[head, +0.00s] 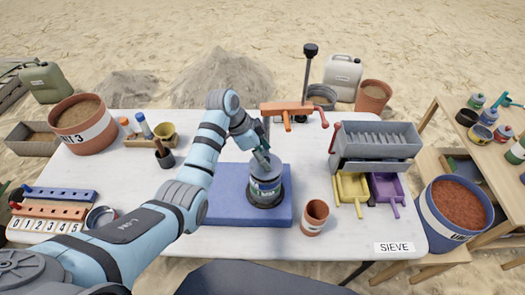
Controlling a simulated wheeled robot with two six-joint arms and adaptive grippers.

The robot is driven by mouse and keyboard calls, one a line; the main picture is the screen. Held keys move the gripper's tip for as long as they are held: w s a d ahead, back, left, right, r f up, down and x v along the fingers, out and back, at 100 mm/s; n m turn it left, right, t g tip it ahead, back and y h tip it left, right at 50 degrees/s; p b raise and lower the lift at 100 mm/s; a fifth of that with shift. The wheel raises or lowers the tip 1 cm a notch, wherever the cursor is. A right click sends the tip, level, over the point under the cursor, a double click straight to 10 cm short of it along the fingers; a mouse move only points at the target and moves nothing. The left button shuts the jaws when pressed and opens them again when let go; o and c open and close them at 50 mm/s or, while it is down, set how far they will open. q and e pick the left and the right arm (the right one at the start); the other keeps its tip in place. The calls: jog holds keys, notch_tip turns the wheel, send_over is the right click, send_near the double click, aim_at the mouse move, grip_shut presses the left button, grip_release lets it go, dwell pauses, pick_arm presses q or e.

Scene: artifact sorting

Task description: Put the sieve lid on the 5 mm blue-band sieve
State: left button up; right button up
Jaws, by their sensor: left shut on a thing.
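The sieve stack (266,190) stands upright on the blue mat (225,208) in the middle of the table. It has a coloured band around it and a dark base; the band's label is too small to read. A grey lid (254,166) shows at the top of the stack, partly hidden by my gripper. My left gripper (264,158) points down over the stack and is shut on the lid. I cannot tell whether the lid is fully seated or slightly raised. My right gripper is not in view.
A terracotta cup (315,216) stands just right of the mat. A grey riffle box (374,142) with a yellow tray (352,191) and a purple tray (388,188) is further right. An orange clamp (291,108) stands behind. A numbered rack (48,214) is at the left.

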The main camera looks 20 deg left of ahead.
pick_arm(q)
jog(key=shift+r, duration=0.15)
dwell(0.3)
jog(key=shift+p, duration=0.35)
dwell(0.3)
jog(key=shift+p, duration=0.5)
jog(key=shift+p, duration=0.4)
jog(key=shift+f+b, duration=0.6)
jog(key=shift+f, duration=0.35)
